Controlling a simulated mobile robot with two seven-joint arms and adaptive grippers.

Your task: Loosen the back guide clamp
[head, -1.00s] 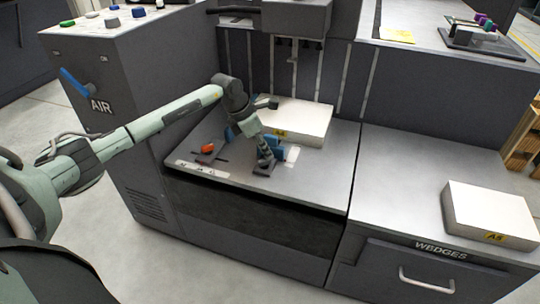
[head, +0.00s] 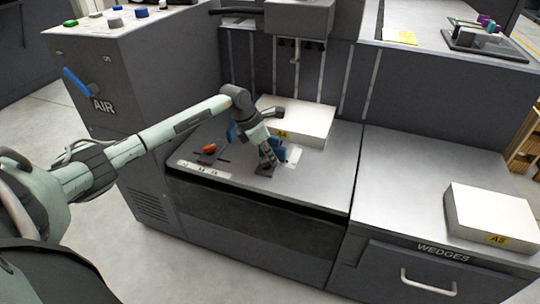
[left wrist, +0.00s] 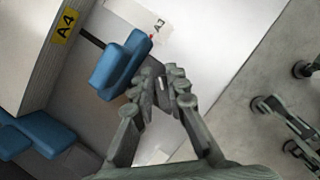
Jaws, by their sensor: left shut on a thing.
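My left gripper (head: 268,163) reaches down over the grey feed table at the front of the white A4 stack (head: 310,121). Its fingers (left wrist: 167,80) are closed together in the left wrist view, right beside a blue guide (left wrist: 119,64) with a small red mark. The guide also shows partly behind the gripper in the head view (head: 281,151). The fingers are shut on a small part there, the back guide clamp, which they mostly hide. Whether it is loose cannot be seen. My right gripper is not in view.
An orange knob (head: 209,149) lies left of the gripper, near a label strip (head: 205,170). An A5 stack (head: 491,214) sits on the right counter above the WEDGES drawer (head: 428,279). The AIR panel with a blue lever (head: 75,82) stands at left. The counter between is clear.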

